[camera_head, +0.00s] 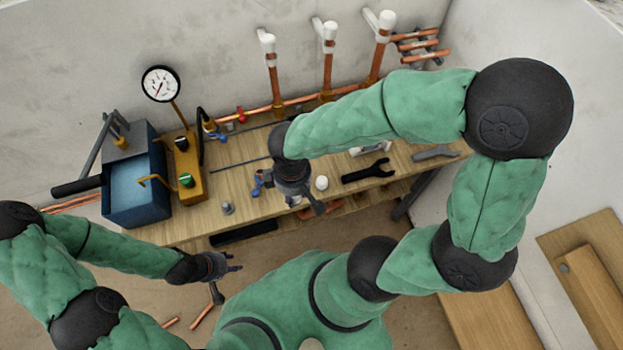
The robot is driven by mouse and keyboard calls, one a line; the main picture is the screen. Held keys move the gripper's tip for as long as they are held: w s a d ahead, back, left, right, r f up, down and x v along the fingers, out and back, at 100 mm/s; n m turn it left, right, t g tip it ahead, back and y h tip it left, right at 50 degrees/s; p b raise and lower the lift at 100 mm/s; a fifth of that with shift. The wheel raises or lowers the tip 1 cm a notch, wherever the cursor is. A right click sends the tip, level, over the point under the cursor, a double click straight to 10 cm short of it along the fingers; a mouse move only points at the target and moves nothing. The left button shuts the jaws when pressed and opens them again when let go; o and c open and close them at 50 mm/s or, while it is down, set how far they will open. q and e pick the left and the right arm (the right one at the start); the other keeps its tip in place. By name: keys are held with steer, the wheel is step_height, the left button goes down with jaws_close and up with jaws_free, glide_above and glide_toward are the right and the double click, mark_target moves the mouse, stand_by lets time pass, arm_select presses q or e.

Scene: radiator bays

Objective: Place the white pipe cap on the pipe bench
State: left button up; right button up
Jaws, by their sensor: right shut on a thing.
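A small round white pipe cap (321,183) shows just right of my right gripper (302,204), over the wooden pipe bench (235,185). The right gripper is low over the front middle of the bench, pointing down. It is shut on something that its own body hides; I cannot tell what. The white cap does not visibly sit between the fingers. My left gripper (228,278) is in front of the bench at lower left, fingers apart and empty.
A blue box (137,190), a gauge (161,84) and a yellow block (183,165) stand at left. A grey fitting (228,208), blue-handled valve (260,183) and black wrench (369,171) lie on the bench. Copper risers (327,75) with white tops stand behind.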

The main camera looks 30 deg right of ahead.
steer(key=w+d+f+m+b, duration=0.1)
steer(key=w+d+f, duration=0.2)
steer(key=w+d+f+b, duration=0.2)
steer(key=w+d+f, duration=0.1)
steer(key=d+f, duration=0.1)
steer(key=w+d+f+m+b, duration=0.1)
steer(key=w+d+f, duration=0.1)
steer(key=d+f, duration=0.1)
steer(key=shift+w+d+f+m+b, duration=0.15)
steer(key=shift+w+f+m+b, duration=0.15)
steer(key=shift+w+b, duration=0.1)
steer(key=shift+w+d+f+b, duration=0.15)
steer(key=shift+f+b, duration=0.2)
steer(key=shift+f, duration=0.6)
steer(key=shift+w+d+f+b, duration=0.15)
steer(key=shift+f+b, duration=0.2)
steer(key=shift+f, duration=0.6)
steer(key=shift+a, duration=0.1)
steer(key=shift+f, duration=0.15)
steer(key=o, duration=0.9)
steer(key=shift+o, duration=0.2)
